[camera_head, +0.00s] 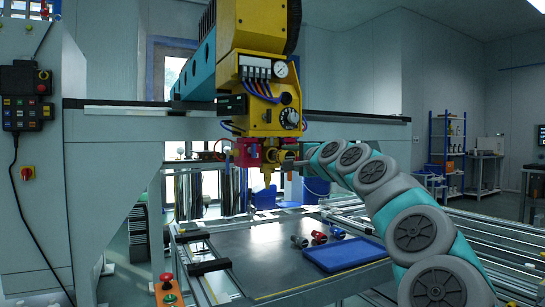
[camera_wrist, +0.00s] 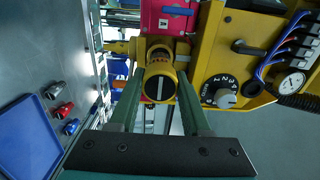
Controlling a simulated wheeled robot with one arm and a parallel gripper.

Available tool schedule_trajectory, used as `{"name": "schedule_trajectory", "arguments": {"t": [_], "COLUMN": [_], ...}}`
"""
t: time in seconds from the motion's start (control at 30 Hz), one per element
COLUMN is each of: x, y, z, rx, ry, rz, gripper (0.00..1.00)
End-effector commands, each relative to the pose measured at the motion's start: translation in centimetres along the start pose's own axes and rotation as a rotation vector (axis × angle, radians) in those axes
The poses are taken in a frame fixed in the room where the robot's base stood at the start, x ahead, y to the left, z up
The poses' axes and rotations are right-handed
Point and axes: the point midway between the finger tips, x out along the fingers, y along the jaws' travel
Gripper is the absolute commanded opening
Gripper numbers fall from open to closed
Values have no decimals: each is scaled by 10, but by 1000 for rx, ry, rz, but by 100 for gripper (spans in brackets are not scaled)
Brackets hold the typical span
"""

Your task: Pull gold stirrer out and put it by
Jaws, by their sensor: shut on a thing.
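The gold stirrer (camera_wrist: 160,86), a gold round piece with a black, white-marked end cap, sits at the side of the yellow machine head in the wrist view. In the head view it shows small (camera_head: 284,155) beside the pink block. My gripper (camera_wrist: 160,77) has its two fingers on either side of the gold piece and is shut on it. The stirrer's far end is hidden behind its cap, so I cannot tell how deep it sits.
The yellow machine head (camera_head: 262,80) hangs over a grey table (camera_head: 240,255). A pink block (camera_head: 246,152) is beside the stirrer. A blue tray (camera_head: 343,254) and small silver (camera_head: 299,241), red (camera_head: 319,237) and blue (camera_head: 337,232) pieces lie on the table. Its left part is clear.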

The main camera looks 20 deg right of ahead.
Motion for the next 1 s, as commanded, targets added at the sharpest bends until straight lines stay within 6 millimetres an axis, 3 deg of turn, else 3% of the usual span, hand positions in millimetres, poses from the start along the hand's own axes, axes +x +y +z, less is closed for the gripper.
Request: {"name": "schedule_trajectory", "arguments": {"t": [0.6, 1.0], "x": [-43, -36], "y": [0, 7], "z": [0, 3], "rx": [-1, 0], "ry": [1, 4], "rz": [-2, 1], "gripper": [0, 0]}}
